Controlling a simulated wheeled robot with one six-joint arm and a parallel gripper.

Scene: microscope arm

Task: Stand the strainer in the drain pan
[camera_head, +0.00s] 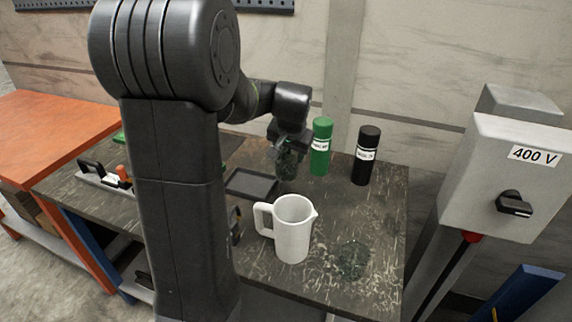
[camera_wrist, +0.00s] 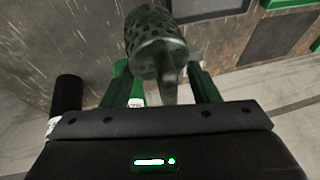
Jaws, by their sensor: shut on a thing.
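The strainer (camera_head: 287,165) is a dark, perforated cylinder. My gripper (camera_head: 289,140) is shut on it near its upper end. In the wrist view the strainer (camera_wrist: 155,38) hangs between the two green fingers, its perforated body pointing away from the palm. The drain pan (camera_head: 251,184) is a shallow dark rectangular tray on the bench, just left of the strainer in the head view. A grey tray edge at the top of the wrist view (camera_wrist: 208,8) looks like the pan. The strainer appears beside the pan, not over it; its height above the bench is unclear.
A green bottle (camera_head: 321,147) and a black bottle (camera_head: 366,156) stand close on the right. A white pitcher (camera_head: 293,232) stands in front. My arm hides part of the bench's left side.

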